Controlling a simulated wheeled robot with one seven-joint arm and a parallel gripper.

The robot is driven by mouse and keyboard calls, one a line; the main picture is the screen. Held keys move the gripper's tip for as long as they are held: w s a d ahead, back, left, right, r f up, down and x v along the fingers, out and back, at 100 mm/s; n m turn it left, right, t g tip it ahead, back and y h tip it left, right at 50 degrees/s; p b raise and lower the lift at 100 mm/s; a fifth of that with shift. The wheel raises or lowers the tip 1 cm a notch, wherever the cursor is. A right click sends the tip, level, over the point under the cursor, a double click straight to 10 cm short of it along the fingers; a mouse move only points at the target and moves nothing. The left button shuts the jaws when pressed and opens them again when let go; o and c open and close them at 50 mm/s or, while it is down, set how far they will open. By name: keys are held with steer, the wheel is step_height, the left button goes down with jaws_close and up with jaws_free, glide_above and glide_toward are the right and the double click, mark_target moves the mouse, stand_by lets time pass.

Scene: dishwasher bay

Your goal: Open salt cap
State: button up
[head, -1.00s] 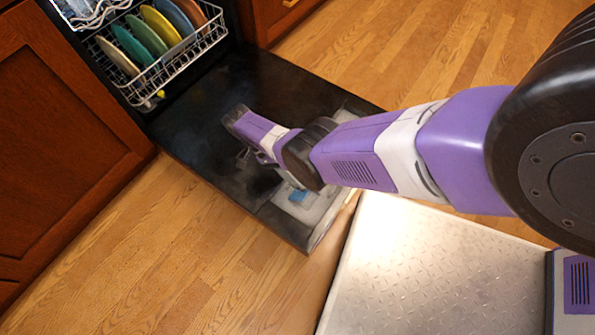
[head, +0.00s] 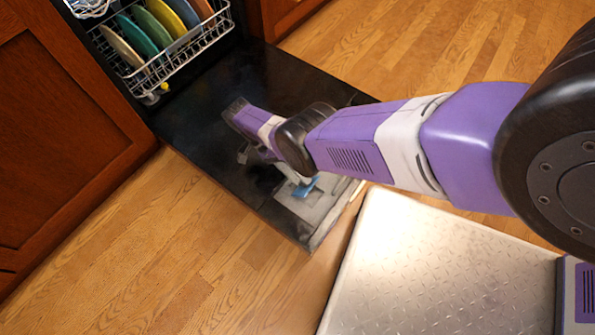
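A small blue piece (head: 304,187), which looks like the salt cap, shows at the grey dispenser panel (head: 318,205) on the inside of the lowered black dishwasher door (head: 205,150). It looks tilted up from the panel, but it is small and partly hidden.
The dishwasher rack (head: 190,48) with several coloured plates stands pulled out at the upper left. A brown cabinet (head: 60,130) is at the left. Wooden floor (head: 150,250) lies clear in front of the door.

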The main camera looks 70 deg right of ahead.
steer(key=b+v, duration=0.1)
steer(key=v, duration=0.5)
steer(key=shift+w+f+b, duration=0.1)
steer(key=shift+w+b, duration=0.05)
steer(key=shift+b, duration=0.15)
steer(key=shift+v, duration=0.85)
